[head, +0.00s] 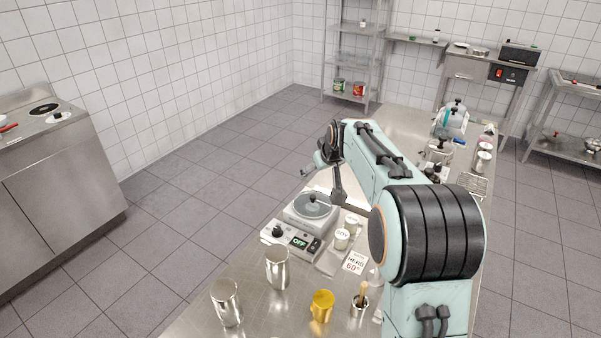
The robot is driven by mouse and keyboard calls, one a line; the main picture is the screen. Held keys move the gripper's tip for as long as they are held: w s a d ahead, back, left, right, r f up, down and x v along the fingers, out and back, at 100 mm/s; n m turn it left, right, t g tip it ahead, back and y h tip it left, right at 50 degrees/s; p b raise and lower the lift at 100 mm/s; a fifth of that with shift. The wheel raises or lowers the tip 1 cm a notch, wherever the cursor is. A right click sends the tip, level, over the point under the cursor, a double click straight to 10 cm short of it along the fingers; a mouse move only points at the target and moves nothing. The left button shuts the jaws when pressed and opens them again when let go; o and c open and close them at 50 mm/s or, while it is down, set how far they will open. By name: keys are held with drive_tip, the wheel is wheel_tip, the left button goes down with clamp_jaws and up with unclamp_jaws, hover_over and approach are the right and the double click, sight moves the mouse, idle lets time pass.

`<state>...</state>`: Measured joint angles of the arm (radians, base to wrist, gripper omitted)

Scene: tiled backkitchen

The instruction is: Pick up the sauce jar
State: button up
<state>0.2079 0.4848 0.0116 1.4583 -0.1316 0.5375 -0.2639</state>
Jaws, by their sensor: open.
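A white jar with a lid that seems to read "SOY" (342,239) stands upright on the steel counter, right of the hot plate. A second pale lidded jar (352,223) stands just behind it. I cannot tell for sure which jar is the sauce jar. My gripper (322,183) is in the air above and beyond the hot plate, with its jaws open and nothing seen between them. It is apart from both jars. My arm reaches over the counter from the right and hides part of it.
The hot plate (313,207) has a control box reading "OFF" (298,242). A card reading "HERB 60°" (355,262) is near the jars. Steel cups (278,268), a yellow jug (321,306) and a small pot with a brush (360,306) stand in front. More jars (483,160) stand far right.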

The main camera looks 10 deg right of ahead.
drive_tip(key=m+g, duration=0.1)
hover_over(342, 234)
drive_tip(key=a, duration=0.3)
wheel_tip(342, 234, down, 11)
drive_tip(key=d+f, duration=0.1)
drive_tip(key=f, duration=0.2)
drive_tip(key=s+d+f+g, duration=0.1)
drive_tip(key=f, duration=0.3)
drive_tip(key=s+d+f+m+g, duration=0.1)
drive_tip(key=f, duration=0.3)
drive_tip(key=shift+s+d, duration=0.1)
drive_tip(key=shift+s, duration=0.05)
drive_tip(key=x, duration=0.6)
drive_tip(key=shift+r, duration=0.1)
drive_tip(key=c, duration=1.2)
drive_tip(key=shift+c, duration=0.2)
drive_tip(key=shift+r, duration=0.65)
drive_tip(key=s+a+r, duration=0.4)
drive_tip(key=s+r, duration=0.8)
drive_tip(key=s, duration=0.1)
drive_tip(key=shift+s, duration=0.25)
